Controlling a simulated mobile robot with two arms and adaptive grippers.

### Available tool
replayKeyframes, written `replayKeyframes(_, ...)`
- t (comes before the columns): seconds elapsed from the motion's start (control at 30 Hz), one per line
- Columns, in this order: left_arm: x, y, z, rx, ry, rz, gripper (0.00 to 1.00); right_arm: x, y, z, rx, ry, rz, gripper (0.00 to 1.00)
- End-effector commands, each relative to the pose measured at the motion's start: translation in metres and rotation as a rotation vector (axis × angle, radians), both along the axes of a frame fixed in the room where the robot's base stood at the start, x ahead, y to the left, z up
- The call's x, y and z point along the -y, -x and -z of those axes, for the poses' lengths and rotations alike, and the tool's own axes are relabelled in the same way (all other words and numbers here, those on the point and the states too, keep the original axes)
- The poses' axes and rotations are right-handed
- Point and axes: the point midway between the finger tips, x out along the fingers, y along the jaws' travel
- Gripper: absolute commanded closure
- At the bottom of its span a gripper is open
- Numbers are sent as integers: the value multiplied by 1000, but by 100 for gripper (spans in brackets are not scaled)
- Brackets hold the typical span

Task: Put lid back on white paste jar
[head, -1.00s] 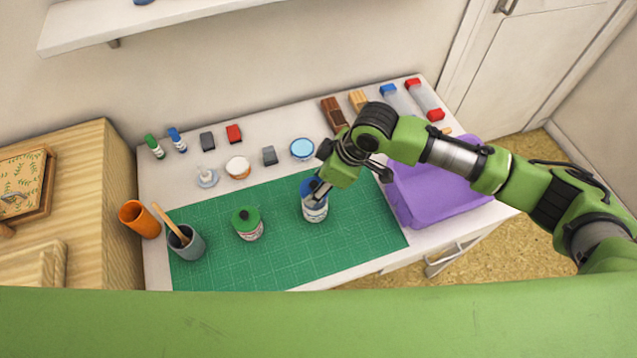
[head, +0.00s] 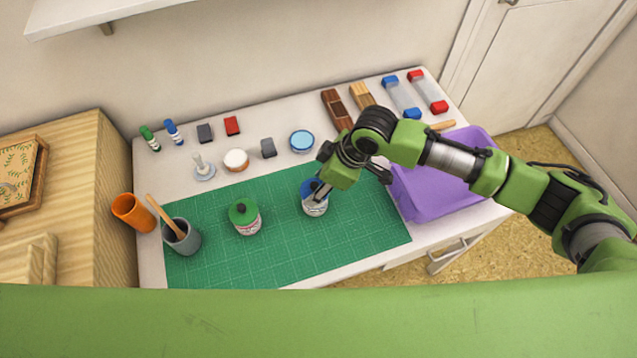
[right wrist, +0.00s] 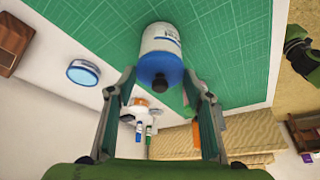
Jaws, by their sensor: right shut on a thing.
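The white paste jar (head: 315,209) stands upright on the green cutting mat, right of its middle. Its blue lid (head: 308,184) is at the top of the jar, and I see no clear gap between them. My right gripper (head: 319,191) is shut on the blue lid from above. In the right wrist view the blue lid (right wrist: 160,71), with a dark knob, lies between the two fingertips, against the white jar body (right wrist: 160,40). Whether the lid is fully seated I cannot tell. My left gripper is not in view.
A green-lidded jar (head: 245,217) and a grey cup (head: 182,237) with a stick stand to the left. An orange cup (head: 133,213) is further left. A purple bin (head: 440,190) is at the right. Small pads and bottles line the back. The front mat (head: 290,255) is clear.

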Motion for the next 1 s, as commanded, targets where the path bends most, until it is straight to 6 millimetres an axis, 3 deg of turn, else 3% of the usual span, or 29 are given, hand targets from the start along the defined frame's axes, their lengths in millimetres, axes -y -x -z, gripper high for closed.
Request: replayKeyframes(1.0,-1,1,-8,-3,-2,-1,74,0,0,0,0,0,0,64)
